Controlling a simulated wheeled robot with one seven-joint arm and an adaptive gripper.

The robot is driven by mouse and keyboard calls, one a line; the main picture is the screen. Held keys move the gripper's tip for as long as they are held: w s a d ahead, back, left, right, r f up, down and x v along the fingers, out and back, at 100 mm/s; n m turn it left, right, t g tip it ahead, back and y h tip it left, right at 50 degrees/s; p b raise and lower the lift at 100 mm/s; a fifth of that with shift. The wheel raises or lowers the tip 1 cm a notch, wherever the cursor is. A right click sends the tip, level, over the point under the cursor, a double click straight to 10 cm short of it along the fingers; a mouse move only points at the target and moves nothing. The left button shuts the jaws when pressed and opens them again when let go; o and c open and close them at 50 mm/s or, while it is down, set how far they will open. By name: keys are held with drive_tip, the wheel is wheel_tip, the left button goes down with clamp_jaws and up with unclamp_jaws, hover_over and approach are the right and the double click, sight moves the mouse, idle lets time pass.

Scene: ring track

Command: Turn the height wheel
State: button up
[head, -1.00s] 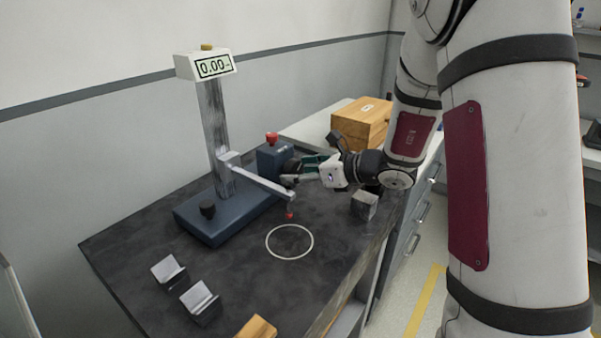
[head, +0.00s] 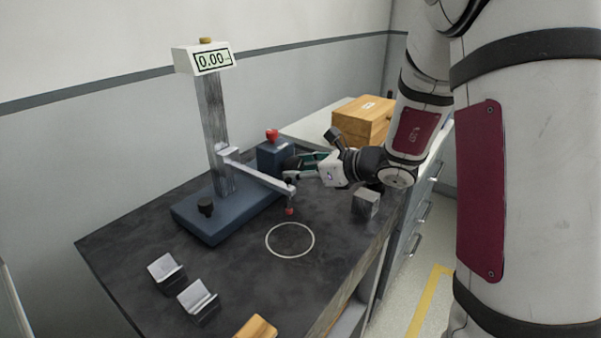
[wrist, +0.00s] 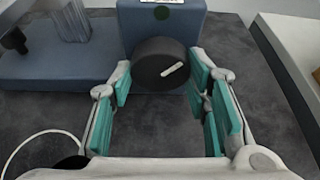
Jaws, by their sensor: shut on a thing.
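The height wheel (wrist: 158,65) is a dark round knob with a white mark on its face, on the front of a blue block (wrist: 160,25). My gripper (wrist: 160,84) is shut on it in the wrist view, with a teal pad at each side. The white mark slants up to the right. In the head view my gripper (head: 302,168) is at the block, and the fingers partly hide the wheel. The gauge stand has a grey column (head: 216,130), a side arm (head: 258,174) with a red-tipped probe (head: 290,211), and a display (head: 213,60) reading about 0.00.
A white ring (head: 290,240) is marked on the dark table (head: 240,270) near the probe. A grey block (head: 365,204) stands right of it, below my wrist. Two metal V-shaped rests (head: 198,300) are at the front left. A red knob (head: 272,136) tops the blue block. A wooden box (head: 362,121) stands behind.

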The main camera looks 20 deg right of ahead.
drive_tip(key=n+b, duration=0.1)
drive_tip(key=b, duration=0.2)
drive_tip(key=n+t+h+b, duration=0.1)
drive_tip(key=b, duration=0.3)
drive_tip(key=n+b, duration=0.1)
drive_tip(key=b, duration=0.3)
drive_tip(key=shift+a+f+n+t+h, duration=0.1)
drive_tip(key=shift+f+n+t+h, duration=0.2)
drive_tip(key=shift+n+t, duration=0.1)
drive_tip(key=n+b, duration=0.1)
drive_tip(key=b, duration=0.5)
drive_tip(key=shift+s+n+t+h, duration=0.1)
drive_tip(key=shift+n+t+h, duration=0.2)
drive_tip(key=shift+t+h, duration=0.1)
drive_tip(key=shift+r+n+b, duration=0.15)
drive_tip(key=shift+n+b, duration=0.15)
drive_tip(key=shift+b, duration=0.75)
drive_tip(key=o, duration=1.2)
drive_tip(key=v, duration=1.2)
drive_tip(key=shift+s+a, duration=0.1)
